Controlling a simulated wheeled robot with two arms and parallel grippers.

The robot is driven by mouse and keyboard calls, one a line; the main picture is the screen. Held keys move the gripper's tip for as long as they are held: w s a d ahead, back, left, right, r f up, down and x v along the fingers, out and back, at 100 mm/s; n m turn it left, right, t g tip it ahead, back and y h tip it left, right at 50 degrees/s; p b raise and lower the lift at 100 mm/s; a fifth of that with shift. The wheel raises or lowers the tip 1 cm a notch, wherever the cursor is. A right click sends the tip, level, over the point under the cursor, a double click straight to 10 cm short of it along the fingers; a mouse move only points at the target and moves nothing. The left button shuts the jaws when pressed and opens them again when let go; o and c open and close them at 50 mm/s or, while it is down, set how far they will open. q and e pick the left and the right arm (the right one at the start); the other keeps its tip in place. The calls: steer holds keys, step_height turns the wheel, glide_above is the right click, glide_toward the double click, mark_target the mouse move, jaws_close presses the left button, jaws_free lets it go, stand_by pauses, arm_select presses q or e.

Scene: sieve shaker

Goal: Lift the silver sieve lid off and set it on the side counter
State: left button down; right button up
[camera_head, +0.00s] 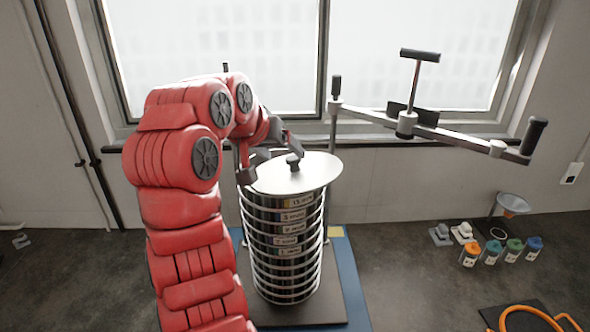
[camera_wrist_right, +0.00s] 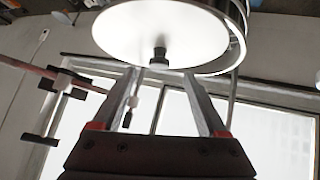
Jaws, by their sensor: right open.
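The silver sieve lid (camera_head: 312,177) is a round, pale metal disc with a dark knob (camera_head: 293,162) at its middle. It is at the top of the sieve stack (camera_head: 285,245) and overhangs the stack on the right. I cannot tell whether it sits flat. My right gripper (camera_head: 268,157) is open at the lid's back left, its fingers close to the knob. In the right wrist view, the lid (camera_wrist_right: 150,30) and knob (camera_wrist_right: 159,56) appear just beyond the open fingertips (camera_wrist_right: 161,78), with nothing held between them. My left gripper is not in view.
The dark side counter (camera_head: 400,255) has clear room right of the stack. Several capped jars (camera_head: 490,254), a funnel (camera_head: 513,203) and an orange ring (camera_head: 540,312) are farther right. The window is behind.

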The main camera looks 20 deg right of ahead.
mark_target(293, 159)
steer(key=p+x, duration=0.1)
steer(key=x, duration=0.4)
steer(key=shift+w+d, duration=0.1)
steer(key=shift+d, duration=0.15)
steer(key=shift+a, duration=0.2)
steer(key=shift+c, duration=0.6)
jaws_close()
